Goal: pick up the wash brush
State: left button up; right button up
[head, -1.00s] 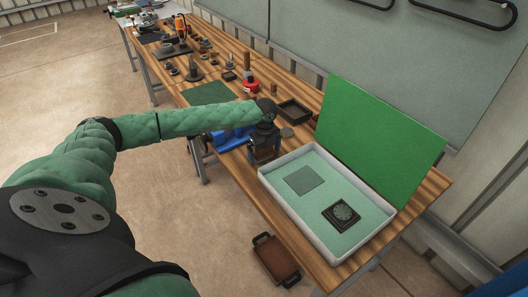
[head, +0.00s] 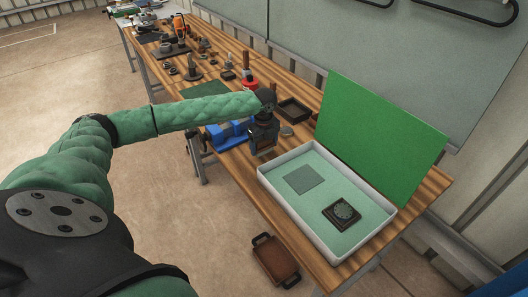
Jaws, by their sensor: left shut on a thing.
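My left gripper (head: 263,146) points down over the workbench, just left of the white tray's far corner. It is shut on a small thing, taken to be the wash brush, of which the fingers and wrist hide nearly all. No other brush can be made out on the bench. My right gripper is not in view.
The white tray (head: 328,254) has a green floor with a grey-green square (head: 303,178) and a dark square block with a round top (head: 341,213). A green panel (head: 380,130) stands behind it. A blue vise (head: 230,134), black tray (head: 294,110) and brown tray (head: 276,260) are nearby.

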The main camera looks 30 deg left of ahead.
pick_arm(q)
jog(key=s+d+r+b, duration=0.4)
jog(key=d+r, duration=0.4)
jog(key=d, duration=0.3)
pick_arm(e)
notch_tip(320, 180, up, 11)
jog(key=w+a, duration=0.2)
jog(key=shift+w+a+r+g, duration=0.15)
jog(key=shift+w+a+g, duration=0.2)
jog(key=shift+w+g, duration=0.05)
pick_arm(q)
jog(key=o, duration=0.5)
jog(key=shift+c, duration=0.2)
jog(key=c, duration=0.4)
